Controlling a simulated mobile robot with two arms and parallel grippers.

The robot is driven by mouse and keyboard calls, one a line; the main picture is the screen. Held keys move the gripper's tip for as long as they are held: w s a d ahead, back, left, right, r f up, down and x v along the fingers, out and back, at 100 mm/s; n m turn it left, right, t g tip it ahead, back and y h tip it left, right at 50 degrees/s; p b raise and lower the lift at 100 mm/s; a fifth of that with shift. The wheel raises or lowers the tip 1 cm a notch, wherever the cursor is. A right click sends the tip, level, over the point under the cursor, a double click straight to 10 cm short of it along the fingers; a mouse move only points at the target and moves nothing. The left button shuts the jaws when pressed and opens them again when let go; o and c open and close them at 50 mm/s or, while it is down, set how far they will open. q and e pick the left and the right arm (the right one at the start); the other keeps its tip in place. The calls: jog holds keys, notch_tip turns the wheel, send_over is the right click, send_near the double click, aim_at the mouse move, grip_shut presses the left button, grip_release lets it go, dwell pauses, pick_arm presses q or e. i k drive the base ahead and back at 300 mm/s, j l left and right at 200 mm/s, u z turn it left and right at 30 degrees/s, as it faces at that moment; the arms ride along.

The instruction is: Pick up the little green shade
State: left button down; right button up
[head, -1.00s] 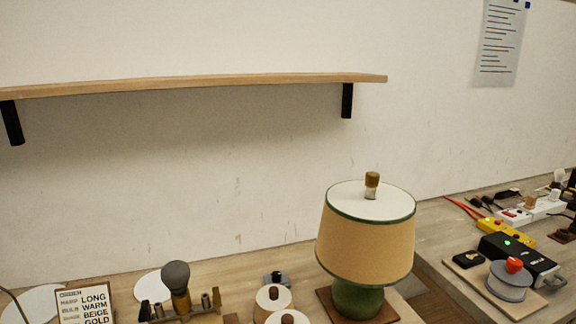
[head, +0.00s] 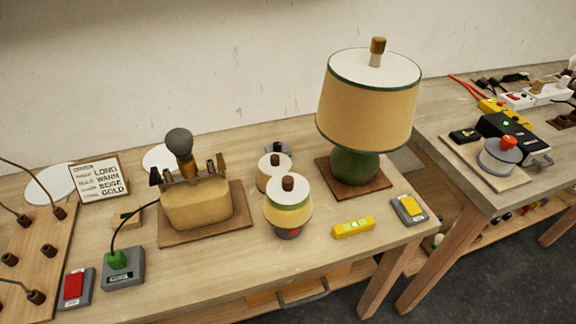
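Two small shades with white tops and brown knobs stand near the middle of the workbench. The front one (head: 288,214) is pale yellow with a greenish band; it is the closest match to a little green shade. It seems to sit on a small dark grey and red piece. The small shade behind it (head: 272,181) is plain beige and partly hidden by the front one. A large tan shade with green trim (head: 367,110) sits on a green lamp base (head: 355,166). Neither gripper is in view.
Left of the small shades stands a beige lamp body (head: 197,206) with a grey bulb on a wooden board. A yellow level (head: 353,228) lies to the right. An order card (head: 98,179) stands at the left. Bare bench lies in front of the small shades.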

aim_at(288, 205)
jog(key=j+z, duration=0.1)
jog(key=z, duration=0.3)
jog(key=j+z, duration=0.1)
jog(key=z, duration=0.3)
jog(key=k+z, duration=0.1)
jog(key=z, duration=0.3)
jog(key=j+z, duration=0.15)
jog(key=z, duration=0.25)
jog(key=k+j, duration=0.2)
jog(key=k, duration=0.2)
jog(key=z, duration=0.05)
